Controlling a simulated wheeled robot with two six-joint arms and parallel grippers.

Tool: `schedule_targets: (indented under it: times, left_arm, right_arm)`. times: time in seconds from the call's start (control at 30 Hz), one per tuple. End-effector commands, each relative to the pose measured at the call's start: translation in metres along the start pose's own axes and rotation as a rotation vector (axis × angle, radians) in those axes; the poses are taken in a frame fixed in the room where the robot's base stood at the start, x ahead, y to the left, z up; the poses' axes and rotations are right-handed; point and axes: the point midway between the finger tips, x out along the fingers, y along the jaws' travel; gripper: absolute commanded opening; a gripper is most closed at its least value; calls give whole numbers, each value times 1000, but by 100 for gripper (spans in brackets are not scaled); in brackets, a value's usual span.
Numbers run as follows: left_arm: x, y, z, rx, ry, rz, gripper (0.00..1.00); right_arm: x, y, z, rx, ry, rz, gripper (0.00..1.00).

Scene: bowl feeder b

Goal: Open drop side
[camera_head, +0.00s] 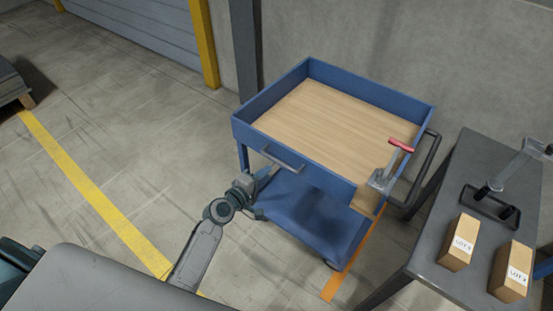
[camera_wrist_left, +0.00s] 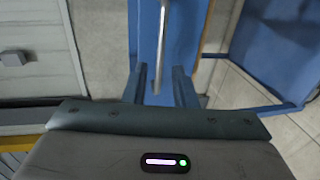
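A blue cart (camera_head: 340,83) with a wooden tray floor (camera_head: 330,120) stands in the middle of the head view. Its near side wall carries a grey bar handle (camera_head: 281,157), and a grey bar also shows in the left wrist view (camera_wrist_left: 163,40). My left gripper (camera_head: 268,176) is just below and in front of this handle. Its two fingers (camera_wrist_left: 158,88) are apart, with the bar between them in the picture; I cannot tell whether they touch it. A red-handled lever clamp (camera_head: 397,157) sits at the cart's near right corner. My right gripper is not seen.
The cart has a lower blue shelf (camera_head: 310,215) and a dark push handle (camera_head: 425,170).

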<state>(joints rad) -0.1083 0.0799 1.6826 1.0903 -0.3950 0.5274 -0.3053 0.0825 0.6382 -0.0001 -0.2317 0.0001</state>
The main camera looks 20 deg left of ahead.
Motion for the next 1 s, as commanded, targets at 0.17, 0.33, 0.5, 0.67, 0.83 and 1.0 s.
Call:
schedule_targets:
  times: [0.17,0.33,0.5,0.67,0.83,1.0]
  left_arm:
    - [36,2,0,-1,0,1,25]
    - [66,1,0,1,-1,0,25]
    - [83,0,0,3,0,-1,25]
    - [89,0,0,4,0,-2,25]
    - [89,-1,0,4,1,-2,25]
    - [88,-1,0,4,0,-2,0]
  right_arm:
    - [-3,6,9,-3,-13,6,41]
    - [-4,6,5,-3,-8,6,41]
    - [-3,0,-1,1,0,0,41]
    - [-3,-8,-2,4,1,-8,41]
    - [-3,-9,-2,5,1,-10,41]
    - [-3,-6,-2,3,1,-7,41]
